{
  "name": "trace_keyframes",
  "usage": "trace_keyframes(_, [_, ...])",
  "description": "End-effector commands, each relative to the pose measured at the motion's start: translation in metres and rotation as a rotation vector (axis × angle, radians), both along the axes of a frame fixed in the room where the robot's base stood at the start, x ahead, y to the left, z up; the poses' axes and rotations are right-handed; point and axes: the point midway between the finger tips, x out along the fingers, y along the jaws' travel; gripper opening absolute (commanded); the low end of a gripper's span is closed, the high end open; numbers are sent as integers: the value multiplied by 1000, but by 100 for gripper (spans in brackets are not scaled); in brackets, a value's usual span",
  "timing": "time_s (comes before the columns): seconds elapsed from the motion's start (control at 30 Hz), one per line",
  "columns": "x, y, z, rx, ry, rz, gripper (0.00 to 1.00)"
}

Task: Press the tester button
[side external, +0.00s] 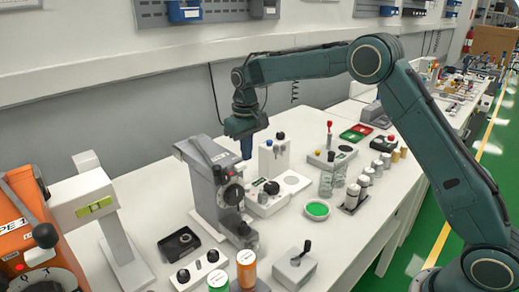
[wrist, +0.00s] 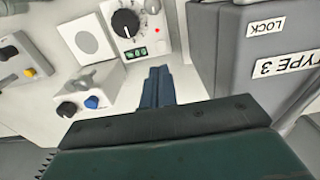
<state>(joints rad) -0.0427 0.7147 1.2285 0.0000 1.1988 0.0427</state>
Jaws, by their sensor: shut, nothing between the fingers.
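My gripper (side external: 246,153) is shut and empty. In the side view it points down above the table, beside the grey machine. In the wrist view its closed blue fingertips (wrist: 158,73) lie just below a white unit (wrist: 108,30) with a black dial, a small green display (wrist: 136,51) and a round grey pad. This unit also shows in the side view (side external: 265,205); it may be the tester, but I cannot tell for sure. A small red spot (wrist: 125,31) shows beside its dial; I cannot tell whether it is a button. The fingertips appear apart from the unit.
The grey machine (wrist: 238,50), labelled TYPE 3 and LOCK, stands close right of the fingers in the wrist view; it also shows in the side view (side external: 205,180). A white box with black and blue knobs (wrist: 90,92) is left of them. Bottles (side external: 352,197) stand farther right.

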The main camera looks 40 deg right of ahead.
Motion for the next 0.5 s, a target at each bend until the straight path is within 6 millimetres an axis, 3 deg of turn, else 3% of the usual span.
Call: trace_keyframes(0.5, [0, 0, -76, 0, 2, 0, 0])
